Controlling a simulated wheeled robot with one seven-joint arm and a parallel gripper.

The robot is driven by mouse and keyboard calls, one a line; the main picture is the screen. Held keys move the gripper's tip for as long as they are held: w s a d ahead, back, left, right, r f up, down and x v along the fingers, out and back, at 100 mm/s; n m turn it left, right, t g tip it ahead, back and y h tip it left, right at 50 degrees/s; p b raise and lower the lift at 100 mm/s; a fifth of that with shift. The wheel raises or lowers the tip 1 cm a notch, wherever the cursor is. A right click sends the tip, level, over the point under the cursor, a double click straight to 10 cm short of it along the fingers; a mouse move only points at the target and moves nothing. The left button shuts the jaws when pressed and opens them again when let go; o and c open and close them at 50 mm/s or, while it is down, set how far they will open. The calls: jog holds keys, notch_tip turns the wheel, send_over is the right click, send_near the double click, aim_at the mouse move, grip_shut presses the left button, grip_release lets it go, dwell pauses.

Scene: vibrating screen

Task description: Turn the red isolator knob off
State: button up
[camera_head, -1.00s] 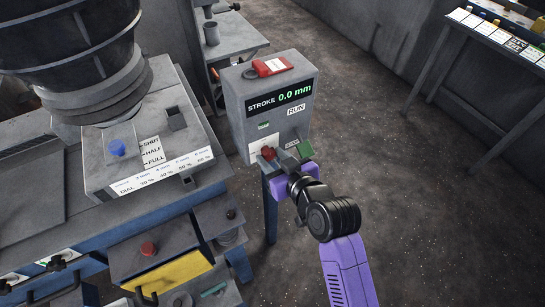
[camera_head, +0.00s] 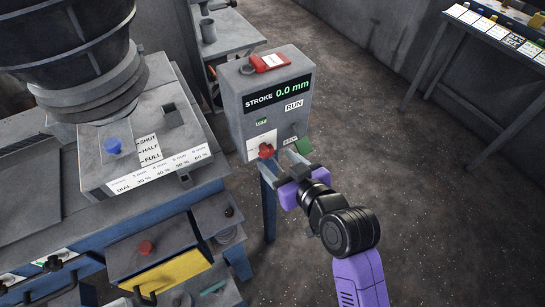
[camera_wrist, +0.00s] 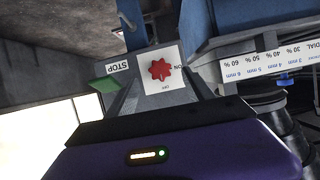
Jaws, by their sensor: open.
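The red isolator knob (camera_head: 266,151) sits on a white plate on the front of the grey control box (camera_head: 240,110). In the wrist view the star-shaped knob (camera_wrist: 160,70) faces me, with "ON" on the plate to its right and "OFF" below it. I cannot tell which mark the knob points to. My gripper (camera_head: 289,161) is open and empty, a little in front of the knob and to its right. In the wrist view its two grey fingers reach up on either side below the knob, apart from it.
The box display reads "STROKE 0.0 mm", with "RUN" and "STOP" labels below. A green part (camera_head: 304,146) is close to my fingers at the box's right edge. A machine with a blue knob (camera_head: 113,146) stands left. Open floor lies right.

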jog(key=v, duration=0.3)
jog(key=shift+s+d, duration=0.15)
jog(key=shift+r, duration=0.15)
dwell(0.3)
notch_tip(320, 180, up, 5)
jog(key=w+d+m+t, duration=0.2)
jog(key=t, duration=0.1)
jog(key=s+d+m+t+h, duration=0.2)
jog(key=s+d+t+h, duration=0.1)
jog(key=s+d, duration=0.4)
jog(key=s+d+f+m+h, duration=0.1)
jog(key=s+d, duration=0.2)
jog(key=s, duration=0.6)
jog(key=s+d+f+g+h, duration=0.1)
jog(key=s+d, duration=0.3)
jog(key=s, duration=0.6)
jog(key=s+d+f+m+g+h+b, duration=0.1)
jog(key=s+d, duration=0.3)
jog(key=s, duration=0.6)
jog(key=shift+d+f+m+h, duration=0.2)
jog(key=shift+f+m+h, duration=0.1)
jog(key=shift+f+h, duration=0.45)
